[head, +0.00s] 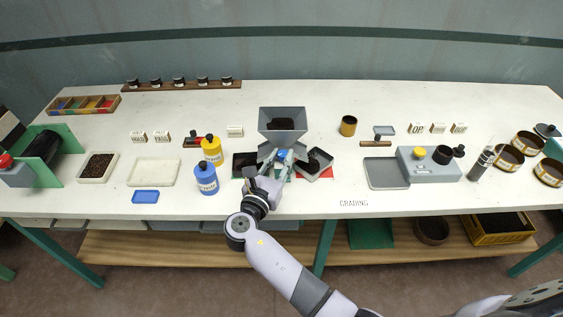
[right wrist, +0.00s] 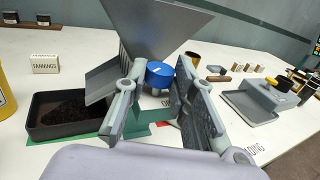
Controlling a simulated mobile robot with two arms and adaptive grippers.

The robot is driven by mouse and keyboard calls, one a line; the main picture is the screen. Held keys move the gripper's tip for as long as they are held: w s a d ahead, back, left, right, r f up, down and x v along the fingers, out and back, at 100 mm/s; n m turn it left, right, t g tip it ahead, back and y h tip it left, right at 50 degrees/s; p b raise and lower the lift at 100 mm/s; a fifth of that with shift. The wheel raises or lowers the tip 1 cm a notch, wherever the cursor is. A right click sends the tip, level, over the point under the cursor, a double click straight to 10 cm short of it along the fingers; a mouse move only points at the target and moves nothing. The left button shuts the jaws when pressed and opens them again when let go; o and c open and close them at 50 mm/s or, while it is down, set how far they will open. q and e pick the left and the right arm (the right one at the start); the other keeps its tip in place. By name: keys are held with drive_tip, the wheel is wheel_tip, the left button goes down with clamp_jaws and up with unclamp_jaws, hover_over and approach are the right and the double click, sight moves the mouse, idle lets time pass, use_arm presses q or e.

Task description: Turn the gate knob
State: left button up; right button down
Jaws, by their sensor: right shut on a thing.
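The blue gate knob (right wrist: 159,72) with a pale mark on its top sits on the front of the grey hopper (right wrist: 150,28), and a little of it shows in the head view (head: 282,154). The hopper (head: 282,120) stands mid-table with dark tea inside. My right gripper (head: 274,167) is at the hopper's front, its two fingers (right wrist: 159,88) on either side of the knob, shut on it. In the head view the gripper partly covers the knob. My left gripper is not in view.
A dark tray of tea (right wrist: 65,118) stands left of the hopper and another tray (head: 316,166) right of it. Yellow (head: 211,150) and blue bottles (head: 206,180) stand close on the left. A grey button box (head: 428,170) is at the right.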

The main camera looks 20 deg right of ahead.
drive_tip(key=shift+m+g+h, duration=0.5)
drive_tip(key=shift+h, duration=0.1)
drive_tip(key=c, duration=1.3)
unclamp_jaws()
drive_tip(key=shift+c, duration=0.2)
